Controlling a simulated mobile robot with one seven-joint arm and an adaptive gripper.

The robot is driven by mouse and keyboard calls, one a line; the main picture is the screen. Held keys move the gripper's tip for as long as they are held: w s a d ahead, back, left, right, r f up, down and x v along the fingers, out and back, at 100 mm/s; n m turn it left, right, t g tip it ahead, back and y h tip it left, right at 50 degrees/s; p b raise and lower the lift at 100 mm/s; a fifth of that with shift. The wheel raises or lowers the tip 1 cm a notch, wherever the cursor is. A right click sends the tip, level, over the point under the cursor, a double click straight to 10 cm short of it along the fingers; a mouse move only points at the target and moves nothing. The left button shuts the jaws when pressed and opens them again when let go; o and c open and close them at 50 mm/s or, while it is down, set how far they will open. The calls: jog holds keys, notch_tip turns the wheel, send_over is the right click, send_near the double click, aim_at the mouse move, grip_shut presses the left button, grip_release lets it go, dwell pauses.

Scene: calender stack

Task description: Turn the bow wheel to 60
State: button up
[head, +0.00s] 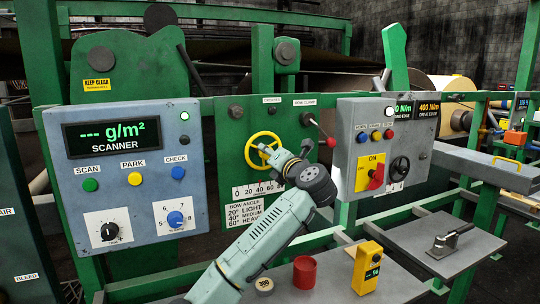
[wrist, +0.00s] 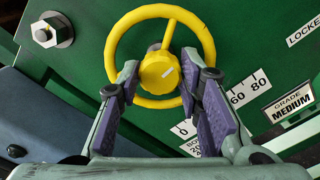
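The yellow bow wheel (head: 259,135) is on the green panel, its lower right hidden by my gripper in the head view. In the wrist view the bow wheel (wrist: 115,45) shows its rim, a spoke running up and a round hub with a short white mark. My gripper (wrist: 160,75) is open, its purple-padded fingers on either side of the hub. I cannot tell whether they touch it. The angle scale (head: 257,190) is below the wheel; in the wrist view 0, 60 and 80 show and a finger hides the middle.
The bow clamp lever with a red knob (head: 331,143) is right of the wheel. The scanner box (head: 65,190) stands left and a grey control box (head: 345,120) right. A red cup (head: 304,272) and a yellow device (head: 367,268) stand on the shelf below.

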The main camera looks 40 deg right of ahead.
jog(key=c, duration=0.6)
